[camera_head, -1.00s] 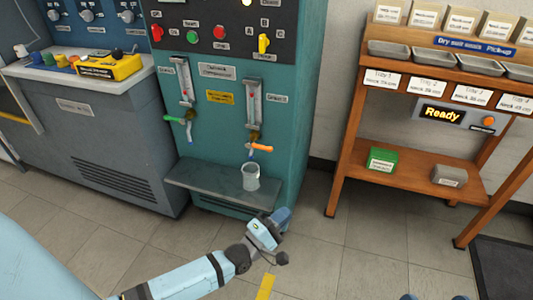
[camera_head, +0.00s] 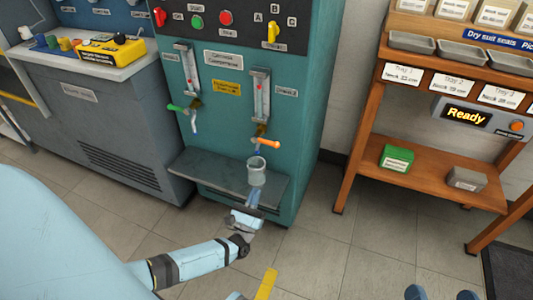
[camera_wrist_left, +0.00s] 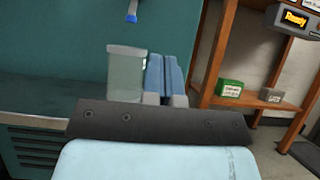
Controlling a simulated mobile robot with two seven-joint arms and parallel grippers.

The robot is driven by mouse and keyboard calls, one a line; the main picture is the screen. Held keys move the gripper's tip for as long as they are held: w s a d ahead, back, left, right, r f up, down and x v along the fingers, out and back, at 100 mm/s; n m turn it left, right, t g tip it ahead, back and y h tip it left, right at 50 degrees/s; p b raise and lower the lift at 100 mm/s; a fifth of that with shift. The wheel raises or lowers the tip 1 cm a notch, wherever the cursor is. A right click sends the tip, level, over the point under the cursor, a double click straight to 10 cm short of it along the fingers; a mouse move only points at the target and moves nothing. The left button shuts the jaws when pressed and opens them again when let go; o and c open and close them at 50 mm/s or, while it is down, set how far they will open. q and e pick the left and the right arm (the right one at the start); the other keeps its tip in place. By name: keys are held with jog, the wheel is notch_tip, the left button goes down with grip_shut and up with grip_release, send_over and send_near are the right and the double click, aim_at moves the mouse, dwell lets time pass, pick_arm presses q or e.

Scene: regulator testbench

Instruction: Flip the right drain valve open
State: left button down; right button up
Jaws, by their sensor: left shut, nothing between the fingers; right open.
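The right drain valve (camera_head: 257,143) has an orange handle (camera_head: 267,143) pointing to the right, below the right gauge tube on the teal cabinet. A clear cup (camera_head: 256,171) stands on the shelf below the valve. My left gripper (camera_head: 253,193) is shut and empty, low in front of the cup. In the left wrist view its blue fingers (camera_wrist_left: 165,73) are together, just right of the cup (camera_wrist_left: 126,76). A blue outlet tip (camera_wrist_left: 132,11) shows above. My right gripper (camera_head: 441,293) shows only two separated blue fingertips at the bottom edge; it is open.
The left drain valve has a green handle (camera_head: 177,108) pointing left. The shelf (camera_head: 215,178) juts out from the cabinet. A wooden rack (camera_head: 345,180) with trays and a "Ready" display (camera_head: 467,115) stands at the right. The floor between is clear.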

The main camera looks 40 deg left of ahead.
aim_at(267, 142)
pick_arm(q)
jog(key=s+r+b+x, duration=0.1)
jog(key=r+x, duration=0.1)
jog(key=x, duration=1)
jog(key=shift+d+r+b, duration=0.15)
jog(key=shift+r+b, duration=0.25)
pick_arm(e)
jog(key=shift+w+d+f+n, duration=0.2)
jog(key=shift+w+n, duration=0.2)
jog(key=shift+n, duration=0.1)
jog(key=shift+f, duration=0.1)
pick_arm(q)
jog(key=shift+d+r, duration=0.1)
pick_arm(e)
jog(key=shift+a+f, duration=0.15)
